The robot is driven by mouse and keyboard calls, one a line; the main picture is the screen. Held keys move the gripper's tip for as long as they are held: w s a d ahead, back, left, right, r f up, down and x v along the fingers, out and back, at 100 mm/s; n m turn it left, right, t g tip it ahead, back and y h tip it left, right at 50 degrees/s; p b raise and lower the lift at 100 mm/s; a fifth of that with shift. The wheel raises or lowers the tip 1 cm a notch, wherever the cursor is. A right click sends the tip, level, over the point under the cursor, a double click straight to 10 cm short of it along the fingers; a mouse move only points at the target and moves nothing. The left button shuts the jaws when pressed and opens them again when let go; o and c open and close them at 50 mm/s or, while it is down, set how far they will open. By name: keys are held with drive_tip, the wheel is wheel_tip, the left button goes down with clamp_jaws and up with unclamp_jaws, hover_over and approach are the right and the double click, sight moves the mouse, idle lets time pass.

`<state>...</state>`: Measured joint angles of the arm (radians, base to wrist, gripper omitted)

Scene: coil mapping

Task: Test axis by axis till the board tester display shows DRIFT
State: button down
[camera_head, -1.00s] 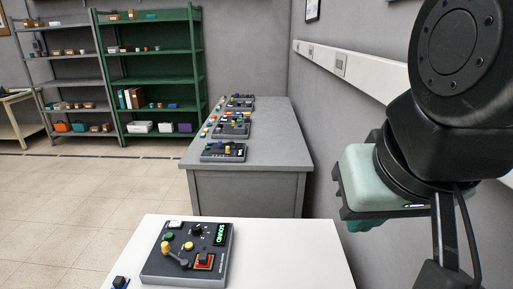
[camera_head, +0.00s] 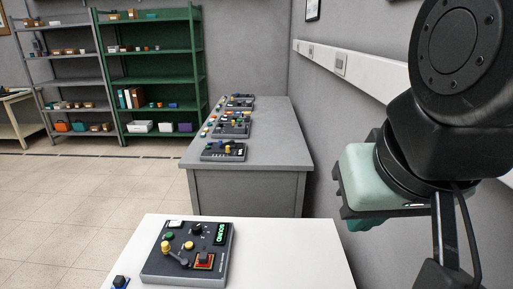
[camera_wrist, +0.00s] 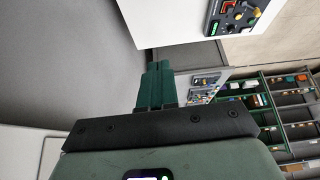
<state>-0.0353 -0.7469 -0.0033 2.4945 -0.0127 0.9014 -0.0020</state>
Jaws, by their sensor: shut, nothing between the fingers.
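The board tester (camera_head: 160,270) is a dark panel lying on the white table in the head view. Its lit display (camera_head: 220,234) shows green letters that look like SOUND. On it are a black knob (camera_head: 196,229), a green button (camera_head: 169,237), a yellow button (camera_head: 188,245), a lever with a yellow knob (camera_head: 165,246), and a dark block in a red frame (camera_head: 203,260). My gripper (camera_head: 360,226) is up and to the right of the tester, well apart from it. In the wrist view its green fingers (camera_wrist: 157,84) are together and empty. The tester is partly visible there (camera_wrist: 232,16).
A small blue object (camera_head: 120,283) sits at the white table's (camera_head: 290,255) lower left. The table right of the tester is clear. A grey bench (camera_head: 270,150) with several similar panels stands behind. A grey wall rises on the right; shelves (camera_head: 160,90) stand at the back left.

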idle(0.8)
drive_tip(key=c, duration=1.7)
unclamp_jaws()
drive_tip(key=o, duration=1)
drive_tip(key=w+a+r+n+g, duration=0.1)
drive_tip(key=w+a+r+n, duration=0.2)
drive_tip(key=w, duration=0.5)
drive_tip(key=shift+w+r+n, duration=0.3)
drive_tip(key=shift+w+n, duration=0.1)
drive_tip(key=shift+n, duration=0.2)
drive_tip(key=o, duration=0.7)
drive_tip(key=w+a+n+g, duration=0.1)
drive_tip(key=w+a+n, duration=0.3)
drive_tip(key=w, duration=0.6)
drive_tip(key=shift+w+a+n+g+y, duration=0.3)
drive_tip(key=shift+w+a, duration=0.05)
drive_tip(key=w+a+f+n+g+y, duration=0.1)
drive_tip(key=w+a+f+n+g, duration=0.1)
drive_tip(key=w+a+f+n, duration=0.5)
drive_tip(key=w+a+f+n+g+y, duration=0.1)
drive_tip(key=w+a+f+n, duration=0.15)
drive_tip(key=w+f, duration=0.55)
wheel_tip(320, 180, down, 8)
drive_tip(key=w+a, duration=0.2)
drive_tip(key=shift+w+a+r+m, duration=0.15)
drive_tip(key=shift+a+r+m, duration=0.1)
drive_tip(key=shift+a+m, duration=0.15)
